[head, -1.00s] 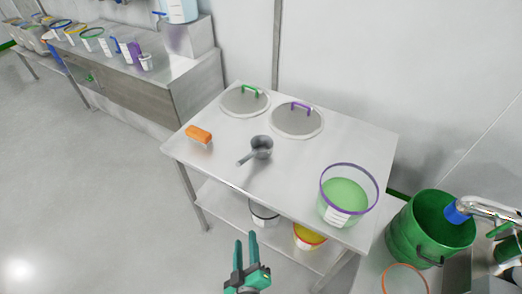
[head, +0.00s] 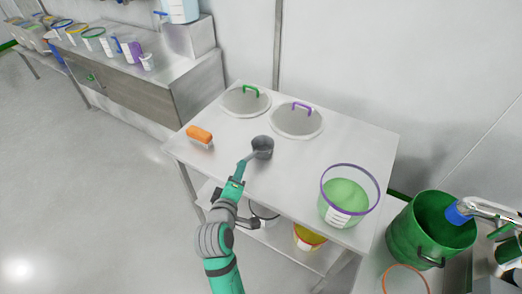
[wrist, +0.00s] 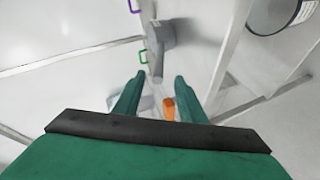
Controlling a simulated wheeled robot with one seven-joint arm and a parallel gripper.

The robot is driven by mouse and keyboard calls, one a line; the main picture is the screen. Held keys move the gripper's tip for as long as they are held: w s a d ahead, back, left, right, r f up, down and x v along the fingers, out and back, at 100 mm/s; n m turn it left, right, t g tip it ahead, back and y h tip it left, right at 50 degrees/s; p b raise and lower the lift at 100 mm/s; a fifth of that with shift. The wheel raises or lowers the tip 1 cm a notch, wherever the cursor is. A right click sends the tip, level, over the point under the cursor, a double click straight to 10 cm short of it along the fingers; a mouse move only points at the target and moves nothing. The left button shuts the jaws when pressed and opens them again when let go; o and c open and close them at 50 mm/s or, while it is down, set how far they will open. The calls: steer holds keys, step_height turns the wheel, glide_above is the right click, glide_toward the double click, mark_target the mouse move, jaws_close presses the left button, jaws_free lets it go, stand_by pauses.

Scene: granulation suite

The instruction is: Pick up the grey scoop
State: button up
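The grey scoop (head: 262,147) lies on the steel table (head: 285,188), its handle pointing to the front left. In the wrist view the scoop (wrist: 161,38) is ahead of my fingers, its handle end lined up with the gap between them. My gripper (head: 240,170) is at the handle's end, above the table's front edge. The wrist view shows my gripper (wrist: 154,88) open, with two green fingers apart and nothing clearly held. I cannot tell whether the handle tip is between the fingers; it is partly covered in the head view.
An orange-topped brush (head: 199,135) lies left of the scoop. Lids with a green handle (head: 245,101) and a purple handle (head: 297,121) lie behind it. A purple-rimmed tub of green material (head: 347,198) stands at right. Buckets, one yellow (head: 308,238), sit on the lower shelf.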

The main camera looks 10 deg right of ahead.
mark_target(245, 158)
steer(key=x, duration=0.8)
steer(key=shift+w+d, duration=0.1)
steer(key=shift+d, duration=0.2)
steer(key=shift+a, duration=0.1)
steer(key=shift+r, duration=0.1)
jaws_close()
